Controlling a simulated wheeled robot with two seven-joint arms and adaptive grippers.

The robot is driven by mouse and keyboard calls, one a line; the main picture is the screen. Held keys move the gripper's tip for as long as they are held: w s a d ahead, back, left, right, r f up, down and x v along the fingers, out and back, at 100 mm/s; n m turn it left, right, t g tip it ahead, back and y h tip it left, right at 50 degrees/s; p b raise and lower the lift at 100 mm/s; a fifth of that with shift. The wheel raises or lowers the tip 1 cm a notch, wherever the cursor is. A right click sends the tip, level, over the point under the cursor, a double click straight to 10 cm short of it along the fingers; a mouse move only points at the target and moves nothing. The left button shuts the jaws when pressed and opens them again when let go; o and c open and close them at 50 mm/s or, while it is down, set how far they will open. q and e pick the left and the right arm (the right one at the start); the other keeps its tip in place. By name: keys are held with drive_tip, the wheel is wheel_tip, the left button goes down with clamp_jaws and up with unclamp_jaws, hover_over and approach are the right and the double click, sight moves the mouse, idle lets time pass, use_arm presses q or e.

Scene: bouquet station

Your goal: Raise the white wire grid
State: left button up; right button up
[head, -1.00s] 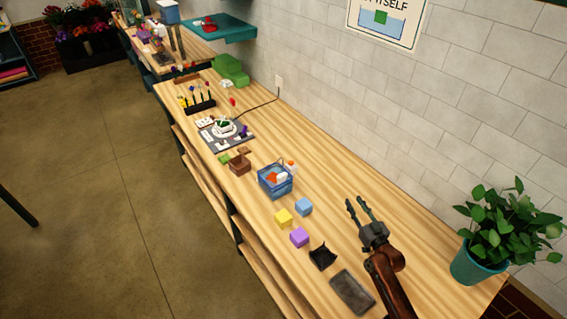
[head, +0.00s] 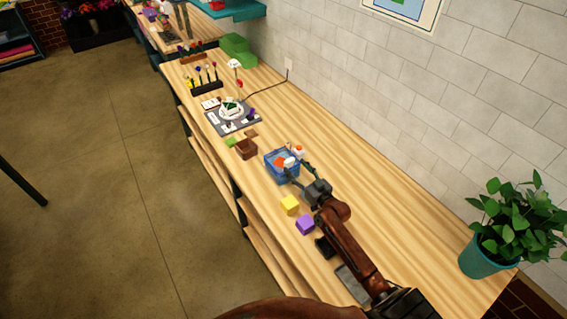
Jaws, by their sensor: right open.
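I cannot clearly make out a white wire grid. Small white pieces (head: 290,162) and orange pieces show at the blue open container (head: 283,177) in the middle of the bench, too small to tell apart. My right gripper (head: 296,167) is open, with its fingers at the right side of this container and partly over its rim. I cannot tell whether they touch anything. My left gripper is not in view.
A yellow cube (head: 290,205) and a purple cube (head: 306,225) lie left of my right arm. A brown box (head: 246,149) and a grey mat (head: 218,124) with a white dish (head: 231,110) lie beyond the container. A potted plant (head: 485,254) stands at right.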

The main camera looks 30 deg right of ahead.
sight(291, 163)
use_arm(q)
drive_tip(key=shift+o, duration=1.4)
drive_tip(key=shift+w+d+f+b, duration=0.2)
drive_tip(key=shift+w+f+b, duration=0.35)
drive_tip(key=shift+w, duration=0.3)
use_arm(e)
drive_tip(key=w, duration=0.4)
drive_tip(key=shift+w+a+f, duration=0.15)
drive_tip(key=shift+a, duration=0.05)
drive_tip(key=shift+w, duration=0.4)
drive_tip(key=shift+a, duration=0.1)
drive_tip(key=c, duration=1.3)
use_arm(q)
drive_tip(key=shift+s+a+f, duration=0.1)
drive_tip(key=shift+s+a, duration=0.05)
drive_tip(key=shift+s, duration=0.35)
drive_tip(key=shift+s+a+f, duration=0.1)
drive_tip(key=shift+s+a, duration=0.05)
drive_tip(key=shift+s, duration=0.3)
use_arm(e)
clamp_jaws()
